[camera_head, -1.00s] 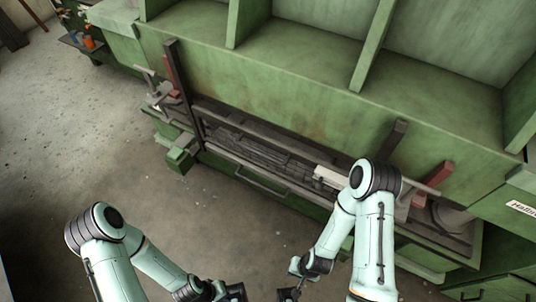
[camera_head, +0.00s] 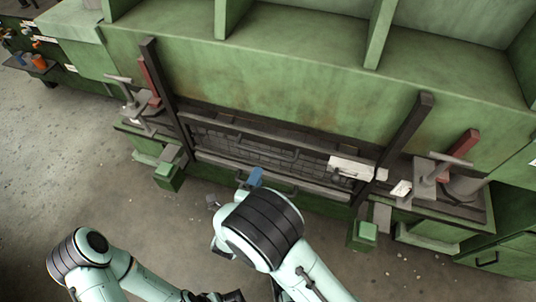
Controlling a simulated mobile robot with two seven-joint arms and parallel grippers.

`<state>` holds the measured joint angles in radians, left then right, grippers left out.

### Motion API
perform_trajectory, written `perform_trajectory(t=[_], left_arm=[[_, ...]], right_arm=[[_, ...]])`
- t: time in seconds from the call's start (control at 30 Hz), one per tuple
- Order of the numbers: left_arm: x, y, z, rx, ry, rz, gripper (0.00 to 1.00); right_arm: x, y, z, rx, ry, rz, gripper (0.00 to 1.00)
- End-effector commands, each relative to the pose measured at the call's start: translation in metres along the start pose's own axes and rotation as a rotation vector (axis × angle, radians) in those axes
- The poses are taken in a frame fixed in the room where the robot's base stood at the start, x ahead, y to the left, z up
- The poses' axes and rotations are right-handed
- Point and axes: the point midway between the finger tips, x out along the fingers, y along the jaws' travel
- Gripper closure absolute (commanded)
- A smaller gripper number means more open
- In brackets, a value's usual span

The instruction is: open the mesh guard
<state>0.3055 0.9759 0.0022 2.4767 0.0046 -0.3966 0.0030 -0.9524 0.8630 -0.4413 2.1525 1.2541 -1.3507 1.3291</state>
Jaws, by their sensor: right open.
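The mesh guard (camera_head: 215,138) is a low dark grid panel across the front opening of the green machine, between two dark uprights. A bar handle (camera_head: 286,188) shows on its lower front, partly covered by my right arm. My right gripper (camera_head: 234,189) is open close to the handle. Its wrist hides most of it, so I cannot tell whether it touches the handle. My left gripper (camera_head: 218,297) is low at the bottom edge, mostly cut off, and its jaws are unclear.
Dark uprights (camera_head: 403,134) and red posts (camera_head: 458,156) stand at the opening's ends. Green blocks (camera_head: 168,178) stick out below on both sides. A pale box (camera_head: 351,167) sits at the guard's right. Concrete floor (camera_head: 75,165) is open at left.

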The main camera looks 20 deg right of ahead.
Motion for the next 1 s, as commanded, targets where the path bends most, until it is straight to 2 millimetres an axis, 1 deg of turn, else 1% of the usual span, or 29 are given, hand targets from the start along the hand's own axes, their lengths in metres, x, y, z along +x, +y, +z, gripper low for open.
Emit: perform_trajectory(t=[0.03, 0.3, 0.4, 0.5, 0.6, 0.7, 1.0], left_arm=[[-0.001, 0.0, 0.0, 0.0, -0.001, 0.0, 1.0], [-0.002, 0.0, 0.001, 0.0, -0.004, -0.001, 1.0], [-0.003, 0.0, 0.002, -0.001, -0.005, -0.001, 1.0], [-0.003, 0.0, 0.002, -0.001, -0.005, -0.001, 1.0], [-0.003, 0.0, 0.002, -0.001, -0.006, -0.002, 1.0], [-0.003, 0.0, 0.002, -0.001, -0.006, -0.002, 1.0], [-0.003, 0.0, 0.002, -0.001, -0.006, -0.002, 1.0]], right_arm=[[0.01, 0.0, -0.001, -0.001, 0.004, 0.0, 0.6], [0.068, 0.001, -0.001, -0.005, 0.002, 0.0, 0.6], [0.086, 0.001, -0.001, -0.005, 0.001, 0.001, 0.6], [0.1, 0.001, 0.0, -0.005, 0.0, 0.002, 0.6], [0.11, 0.001, 0.0, -0.006, -0.001, 0.003, 0.6], [0.116, 0.001, 0.0, -0.006, -0.002, 0.002, 0.6], [0.117, 0.002, 0.0, -0.006, -0.002, 0.004, 0.6]])
